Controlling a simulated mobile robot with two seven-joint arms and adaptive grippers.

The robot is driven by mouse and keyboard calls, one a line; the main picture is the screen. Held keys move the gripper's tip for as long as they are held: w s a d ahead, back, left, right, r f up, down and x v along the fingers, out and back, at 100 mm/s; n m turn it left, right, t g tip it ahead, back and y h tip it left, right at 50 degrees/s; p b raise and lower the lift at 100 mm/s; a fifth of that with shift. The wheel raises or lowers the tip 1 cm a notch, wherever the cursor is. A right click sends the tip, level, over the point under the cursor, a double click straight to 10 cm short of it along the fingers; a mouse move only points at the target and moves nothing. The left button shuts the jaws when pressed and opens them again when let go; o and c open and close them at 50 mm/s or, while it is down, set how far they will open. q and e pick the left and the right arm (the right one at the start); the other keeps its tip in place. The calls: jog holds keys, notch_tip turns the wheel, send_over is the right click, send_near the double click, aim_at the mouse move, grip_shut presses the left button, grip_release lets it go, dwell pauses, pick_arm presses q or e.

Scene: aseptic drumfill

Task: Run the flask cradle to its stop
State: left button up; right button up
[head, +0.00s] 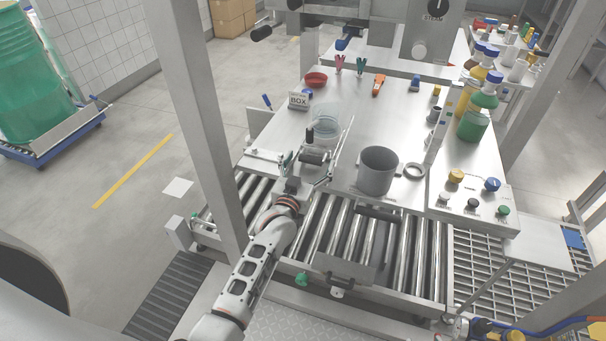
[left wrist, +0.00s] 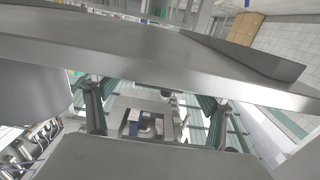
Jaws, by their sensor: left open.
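My left gripper (head: 312,160) is over the near left part of the steel table, its fingers apart and nothing seen between them. A clear round flask-like vessel (head: 326,120) stands just beyond it, partly hidden by the gripper. A dark upright knob (head: 310,136) shows between the gripper and the vessel. A pale flat plate with a rail (head: 264,157) lies to the left of the gripper. I cannot tell for sure which part is the flask cradle, or whether the gripper touches it. In the left wrist view, a broad grey bar (left wrist: 160,55) crosses in front of the fingers. My right gripper is not in view.
A grey metal pot (head: 377,172) and a ring (head: 414,170) stand to the right. A control panel (head: 473,200) is at the right. Rollers (head: 345,235) run along the front; a steel post (head: 200,120) stands left.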

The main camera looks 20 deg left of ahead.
pick_arm(q)
jog(key=s, duration=1.1)
jog(key=shift+a, duration=0.2)
